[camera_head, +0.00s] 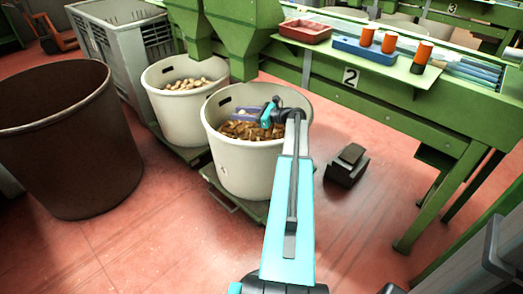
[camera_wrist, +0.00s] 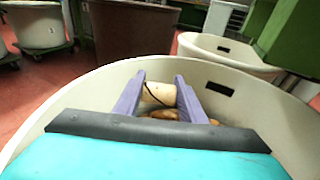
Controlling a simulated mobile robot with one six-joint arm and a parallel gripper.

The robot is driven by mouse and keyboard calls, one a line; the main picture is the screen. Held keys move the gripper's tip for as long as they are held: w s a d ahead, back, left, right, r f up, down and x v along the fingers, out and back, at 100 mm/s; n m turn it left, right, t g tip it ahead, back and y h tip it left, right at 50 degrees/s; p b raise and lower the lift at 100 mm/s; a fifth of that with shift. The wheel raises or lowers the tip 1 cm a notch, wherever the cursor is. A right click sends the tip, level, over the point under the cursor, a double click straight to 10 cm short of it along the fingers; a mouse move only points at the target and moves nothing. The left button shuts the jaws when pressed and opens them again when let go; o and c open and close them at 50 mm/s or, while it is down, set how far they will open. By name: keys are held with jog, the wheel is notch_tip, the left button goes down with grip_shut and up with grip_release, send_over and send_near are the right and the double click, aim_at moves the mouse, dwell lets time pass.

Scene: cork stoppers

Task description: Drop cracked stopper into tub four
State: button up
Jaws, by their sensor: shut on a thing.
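My gripper (camera_wrist: 160,82) has two purple fingers, shut on a pale tan cork stopper (camera_wrist: 157,93). A dark curved line, like a crack, runs across the stopper. In the head view my gripper (camera_head: 246,112) is inside the mouth of the nearer cream tub (camera_head: 248,170), over brown stoppers. The same tub's rim (camera_wrist: 75,92) surrounds the gripper in the wrist view, with a few brown stoppers showing below the held one. In the head view the held stopper cannot be made out. I can read no number on any tub, so I cannot tell which is tub four.
A second cream tub (camera_head: 180,118) with paler stoppers stands just behind left. A large dark brown bin (camera_head: 70,150) is at left, a grey crate (camera_head: 125,45) behind. A green bench (camera_head: 400,100) marked 2 is at right. A dark pedal-like block (camera_head: 346,166) sits on the floor.

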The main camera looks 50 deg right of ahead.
jog(key=shift+f, duration=0.3)
jog(key=o, duration=1.1)
jog(key=shift+s, duration=0.1)
jog(key=p+v, duration=0.2)
jog(key=v, duration=1.1)
jog(key=shift+s+d+p, duration=0.2)
jog(key=shift+s+p, duration=0.1)
jog(key=shift+p, duration=0.05)
jog(key=shift+r, duration=0.2)
